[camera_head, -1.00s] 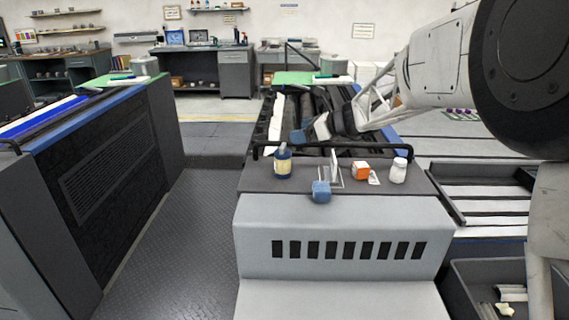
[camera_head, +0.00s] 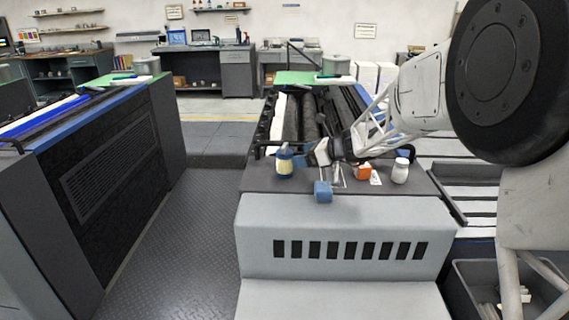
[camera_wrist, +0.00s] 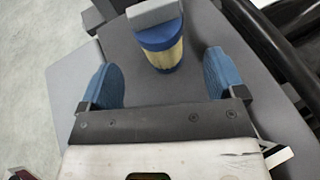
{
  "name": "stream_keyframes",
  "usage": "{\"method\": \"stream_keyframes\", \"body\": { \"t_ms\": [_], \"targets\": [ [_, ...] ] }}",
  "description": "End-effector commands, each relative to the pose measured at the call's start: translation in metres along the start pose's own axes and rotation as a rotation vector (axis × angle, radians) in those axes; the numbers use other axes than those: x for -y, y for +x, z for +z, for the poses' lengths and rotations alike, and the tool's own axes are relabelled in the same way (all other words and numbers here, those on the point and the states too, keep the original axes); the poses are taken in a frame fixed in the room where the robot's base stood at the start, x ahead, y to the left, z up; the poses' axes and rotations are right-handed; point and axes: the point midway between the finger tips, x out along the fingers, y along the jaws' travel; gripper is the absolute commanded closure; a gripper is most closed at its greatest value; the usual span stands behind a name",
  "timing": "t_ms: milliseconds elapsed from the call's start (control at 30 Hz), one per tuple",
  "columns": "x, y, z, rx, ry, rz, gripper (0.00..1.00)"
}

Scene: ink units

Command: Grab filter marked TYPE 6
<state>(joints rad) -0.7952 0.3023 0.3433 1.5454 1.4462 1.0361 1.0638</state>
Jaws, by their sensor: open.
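A cylinder with a cream-yellow body and dark blue ends (camera_head: 285,166) stands upright near the left end of the grey ledge; it looks like a filter, but I cannot read a TYPE 6 marking. In the wrist view the cylinder (camera_wrist: 164,56) is ahead of my gripper, centred between the fingers, with a grey block overlapping its far end. My gripper (camera_wrist: 161,80) is open and empty, with blue finger pads to either side. In the head view my gripper (camera_head: 312,154) is just right of the cylinder; I cannot tell whether they touch.
A dark rail and the machine's rollers (camera_head: 310,115) lie behind. A dark bin (camera_head: 490,290) is at lower right.

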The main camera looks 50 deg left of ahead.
Motion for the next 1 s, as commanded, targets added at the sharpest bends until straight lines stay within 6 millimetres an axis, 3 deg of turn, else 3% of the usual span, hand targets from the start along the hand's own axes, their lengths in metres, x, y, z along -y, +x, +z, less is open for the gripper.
{"method": "stream_keyframes", "body": {
  "t_ms": [233,733,1000],
  "targets": [
    [0.0,0.023,0.0,0.001,0.0,0.001,0.11],
    [0.0,0.028,0.001,0.001,0.0,0.001,0.11],
    [0.0,0.055,0.0,0.0,0.0,0.001,0.11]
  ]
}}
